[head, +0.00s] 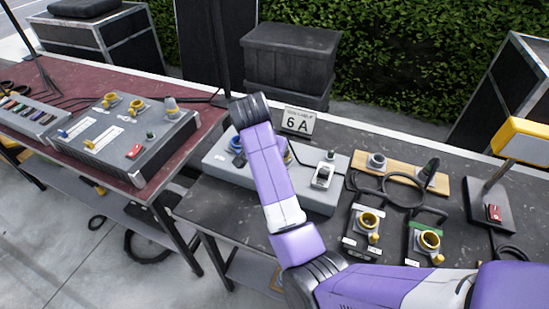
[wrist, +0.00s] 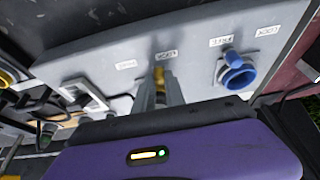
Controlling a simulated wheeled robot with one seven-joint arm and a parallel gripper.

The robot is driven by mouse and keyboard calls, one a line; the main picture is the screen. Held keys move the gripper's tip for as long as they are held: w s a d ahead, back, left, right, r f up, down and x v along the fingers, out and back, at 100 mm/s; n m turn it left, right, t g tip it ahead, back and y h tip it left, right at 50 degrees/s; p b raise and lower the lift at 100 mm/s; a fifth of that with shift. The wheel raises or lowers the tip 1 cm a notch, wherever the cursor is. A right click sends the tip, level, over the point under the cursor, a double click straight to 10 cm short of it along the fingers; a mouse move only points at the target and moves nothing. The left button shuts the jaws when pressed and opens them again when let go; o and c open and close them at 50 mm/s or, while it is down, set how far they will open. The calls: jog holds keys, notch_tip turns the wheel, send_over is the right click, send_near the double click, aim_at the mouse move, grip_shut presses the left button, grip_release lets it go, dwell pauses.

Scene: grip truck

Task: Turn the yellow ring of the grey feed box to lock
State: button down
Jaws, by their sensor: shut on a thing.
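The grey feed box (head: 216,160) lies across the back of the right-hand table; it also fills the upper wrist view (wrist: 90,45). In the wrist view, my gripper (wrist: 160,90) is shut on the yellow ring (wrist: 158,73), of which only a small part shows between the fingers. White labels sit beside the ring, too blurred to read surely, so its turn angle cannot be told. A blue ring (wrist: 237,72) stands on the same box to the right. In the head view my purple arm hides the fingers and most of the yellow ring.
A lever switch (head: 323,175) is on the box's right part. Cable boxes with yellow rings (head: 369,221) and a coiled cable lie to the right. Another grey box (head: 125,135) is on the left table.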

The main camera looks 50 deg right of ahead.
jog(key=shift+w+m+g, duration=0.3)
jog(key=shift+w+m, duration=0.05)
jog(key=shift+m, duration=0.35)
jog(key=c, duration=1.4)
grip_release()
jog(key=v, duration=0.7)
jog(key=shift+a+r, duration=0.2)
jog(key=shift+r, duration=0.15)
